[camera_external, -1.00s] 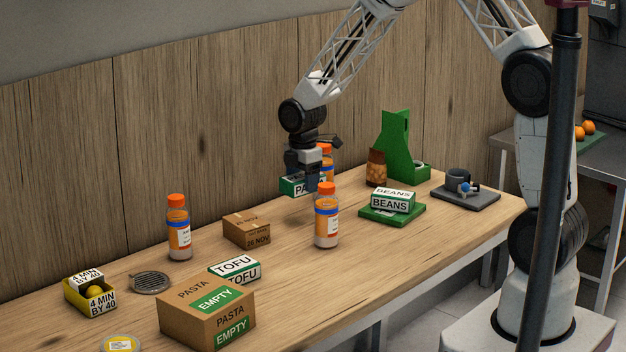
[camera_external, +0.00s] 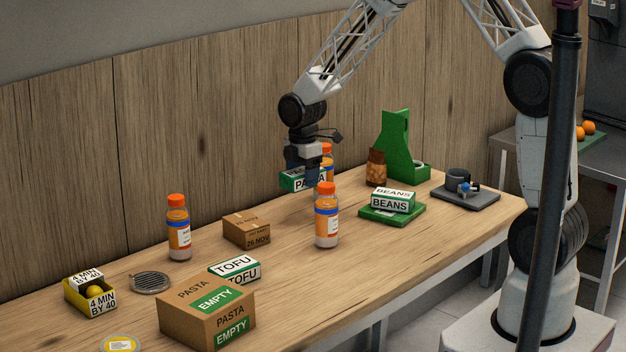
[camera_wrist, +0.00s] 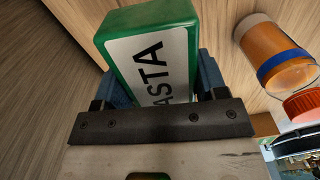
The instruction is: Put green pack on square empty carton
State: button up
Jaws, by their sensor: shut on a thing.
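My gripper (camera_external: 303,178) is shut on a green pack (camera_external: 291,181) with a white label reading PASTA and holds it above the table, behind an orange-capped bottle. In the wrist view the green pack (camera_wrist: 152,50) sits between the blue fingers of my gripper (camera_wrist: 155,85). The square carton (camera_external: 188,316), brown and marked PASTA and EMPTY, stands at the front left of the table, well away from my gripper. A smaller brown box (camera_external: 246,231) with a date label stands between them.
Orange-capped bottles stand close to my gripper, one in front (camera_external: 327,220) and one behind (camera_external: 327,158). Another bottle (camera_external: 179,230) stands left. A TOFU pack (camera_external: 234,267) lies behind the carton. A BEANS pack (camera_external: 392,201) sits on a green board to the right.

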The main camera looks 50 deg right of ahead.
jog(key=s+a+r, duration=0.2)
jog(key=a, duration=1.2)
notch_tip(320, 180, up, 5)
jog(key=n, duration=0.1)
send_over(204, 294)
jog(key=shift+r, duration=0.1)
jog(key=shift+f, duration=2)
jog(key=shift+f, duration=2.05)
